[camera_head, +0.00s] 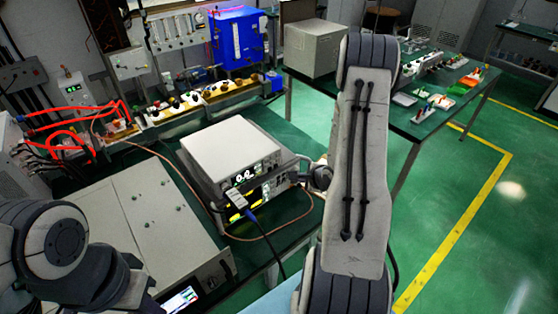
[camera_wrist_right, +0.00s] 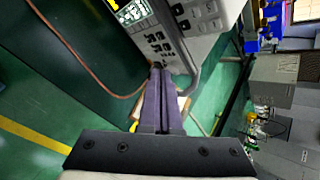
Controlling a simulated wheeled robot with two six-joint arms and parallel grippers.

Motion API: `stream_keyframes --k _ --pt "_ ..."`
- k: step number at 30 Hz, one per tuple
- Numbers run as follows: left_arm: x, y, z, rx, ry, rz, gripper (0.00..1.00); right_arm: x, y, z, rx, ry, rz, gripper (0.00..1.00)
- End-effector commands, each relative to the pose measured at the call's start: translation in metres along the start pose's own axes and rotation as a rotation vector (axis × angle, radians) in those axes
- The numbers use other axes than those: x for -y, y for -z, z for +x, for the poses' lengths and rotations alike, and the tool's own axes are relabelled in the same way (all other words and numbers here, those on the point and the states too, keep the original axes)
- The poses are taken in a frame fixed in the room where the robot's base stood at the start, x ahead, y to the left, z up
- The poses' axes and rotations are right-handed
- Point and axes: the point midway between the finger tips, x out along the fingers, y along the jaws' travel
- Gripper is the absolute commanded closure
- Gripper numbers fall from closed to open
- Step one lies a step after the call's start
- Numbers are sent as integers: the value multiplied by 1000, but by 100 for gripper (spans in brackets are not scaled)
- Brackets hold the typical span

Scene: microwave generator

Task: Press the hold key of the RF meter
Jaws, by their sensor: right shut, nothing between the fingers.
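A stack of pale box instruments (camera_head: 232,147) sits on the bench, with a lit white-digit display (camera_head: 243,178) on its front. I cannot tell which unit is the RF meter. In the right wrist view a key panel (camera_wrist_right: 190,36) shows light and dark keys; the labels are too small to read, so I cannot pick out the hold key. My right gripper (camera_wrist_right: 158,67) is shut and empty, its fingertips at the panel's lower edge, close to the dark keys; contact is unclear. In the head view it is partly hidden beside the stack's right front. My left gripper is not in view.
A handle bar (camera_wrist_right: 193,78) stands out beside the panel and the fingers. A blue plug and cable (camera_head: 250,214) and a brown cable (camera_head: 262,235) hang at the stack's front. A large grey cabinet (camera_head: 150,215) stands to the left.

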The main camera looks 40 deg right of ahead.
Motion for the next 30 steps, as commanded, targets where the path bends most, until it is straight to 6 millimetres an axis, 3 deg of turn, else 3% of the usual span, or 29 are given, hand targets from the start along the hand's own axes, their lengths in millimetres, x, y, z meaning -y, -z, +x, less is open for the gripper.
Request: stream_keyframes --k 10,15,30 --pt "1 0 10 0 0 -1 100 24 -26 35 2 1 -4 100" --pt "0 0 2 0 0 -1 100 35 -36 46 1 0 -2 100" --pt "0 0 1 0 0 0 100 39 -40 54 1 0 -1 100"
